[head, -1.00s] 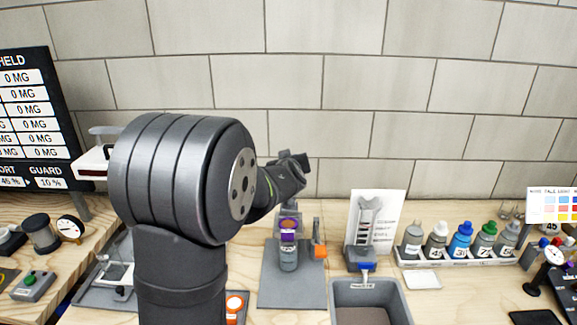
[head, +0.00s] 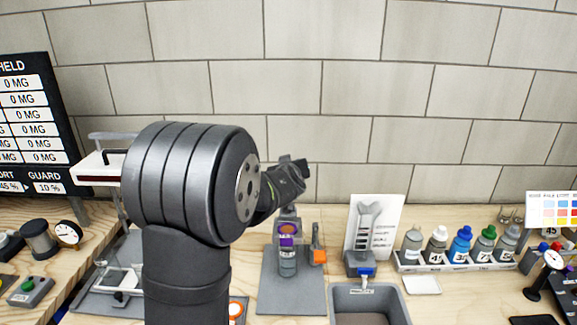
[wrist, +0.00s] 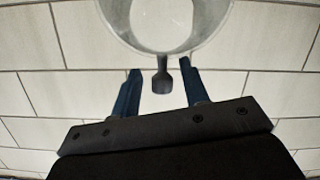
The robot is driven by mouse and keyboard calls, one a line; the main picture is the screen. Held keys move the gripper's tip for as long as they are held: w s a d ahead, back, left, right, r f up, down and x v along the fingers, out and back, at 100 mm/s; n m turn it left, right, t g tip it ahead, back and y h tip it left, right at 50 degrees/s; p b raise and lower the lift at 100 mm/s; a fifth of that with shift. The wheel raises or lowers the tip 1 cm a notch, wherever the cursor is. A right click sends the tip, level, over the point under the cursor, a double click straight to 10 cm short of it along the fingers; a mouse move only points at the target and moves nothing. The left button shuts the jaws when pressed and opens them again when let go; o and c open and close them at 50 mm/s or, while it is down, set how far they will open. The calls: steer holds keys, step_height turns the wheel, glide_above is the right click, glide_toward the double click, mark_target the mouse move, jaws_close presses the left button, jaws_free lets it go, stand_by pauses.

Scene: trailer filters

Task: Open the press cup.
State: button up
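In the wrist view the two dark blue fingers of my gripper (wrist: 162,92) are apart. A dark tab (wrist: 162,76) hangs from a pale, see-through round vessel (wrist: 207,38) at the top edge and lies between the fingertips in the picture, with gaps on both sides. I cannot tell whether this vessel is the press cup, nor its depth from the fingers. In the head view my gripper (head: 294,167) is small and dark, mostly hidden behind my arm, above a grey mat (head: 290,298). On that mat stands a grey cylinder (head: 288,265) with a purple and orange top.
An orange-handled item (head: 319,252) stands right of the cylinder. A grey bin (head: 402,305) is in front right. A rack (head: 455,266) holds several bottles. A white tray-like part (head: 97,168) on the left is partly behind my arm. A tiled wall (head: 430,100) closes the back.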

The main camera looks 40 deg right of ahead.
steer(key=v, duration=1.7)
steer(key=shift+s+a+r, duration=0.1)
steer(key=x, duration=1.7)
stand_by(0.4)
